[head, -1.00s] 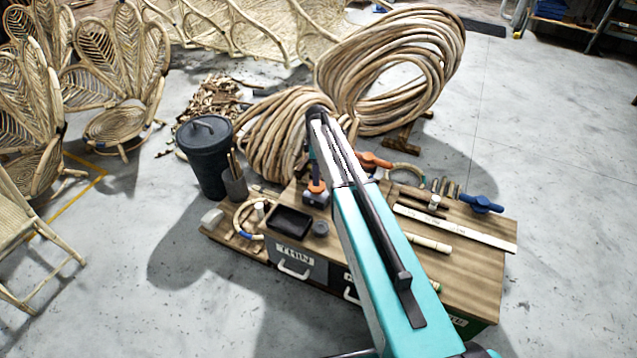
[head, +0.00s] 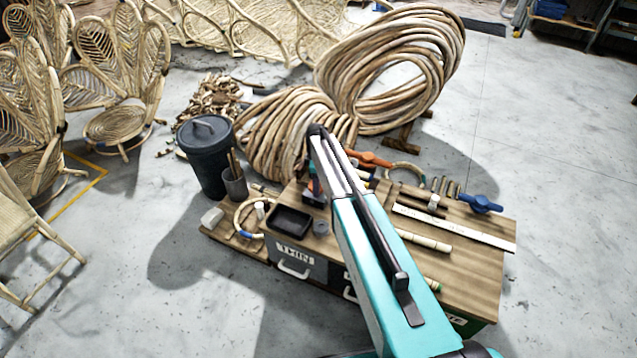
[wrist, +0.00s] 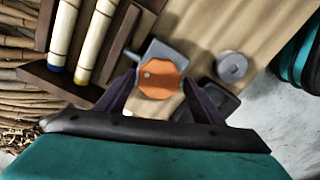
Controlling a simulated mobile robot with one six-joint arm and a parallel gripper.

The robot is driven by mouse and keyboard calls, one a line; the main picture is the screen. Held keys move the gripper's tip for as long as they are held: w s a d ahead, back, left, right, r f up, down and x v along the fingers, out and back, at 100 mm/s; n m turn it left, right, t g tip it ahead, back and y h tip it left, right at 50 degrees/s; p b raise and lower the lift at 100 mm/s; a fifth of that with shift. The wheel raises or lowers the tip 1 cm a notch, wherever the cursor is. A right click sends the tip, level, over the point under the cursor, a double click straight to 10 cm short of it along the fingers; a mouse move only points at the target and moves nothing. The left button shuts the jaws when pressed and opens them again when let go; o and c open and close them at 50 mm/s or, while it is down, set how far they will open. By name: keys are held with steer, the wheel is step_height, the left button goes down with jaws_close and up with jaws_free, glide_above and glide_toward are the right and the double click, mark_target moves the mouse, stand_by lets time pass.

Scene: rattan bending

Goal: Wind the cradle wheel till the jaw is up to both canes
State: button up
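An orange, many-sided wheel (wrist: 158,80) sits on a grey body (wrist: 154,50) in the wrist view. My gripper (wrist: 159,81) has its two dark fingers apart, one on each side of the wheel. The fingertips are close to its rim; I cannot tell whether they touch it. Two pale canes, one with a blue end (wrist: 66,40) and one with a yellow end (wrist: 95,42), lie side by side in a dark brown wooden holder (wrist: 120,40) left of the wheel. The jaw's gap to the canes cannot be made out. In the head view my arm hides most of this.
A grey round piece (wrist: 231,66) and a black tray (wrist: 219,98) lie right of the wheel. In the head view the workbench (head: 475,275) also holds a steel rule (head: 455,227) and a blue-handled tool (head: 481,203). A dark bin (head: 206,155) and cane coils (head: 395,65) stand beyond.

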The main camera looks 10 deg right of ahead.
steer(key=c, duration=0.7)
steer(key=shift+d, duration=0.4)
steer(key=shift+c, duration=0.6)
steer(key=shift+o, duration=0.2)
steer(key=shift+a, duration=0.3)
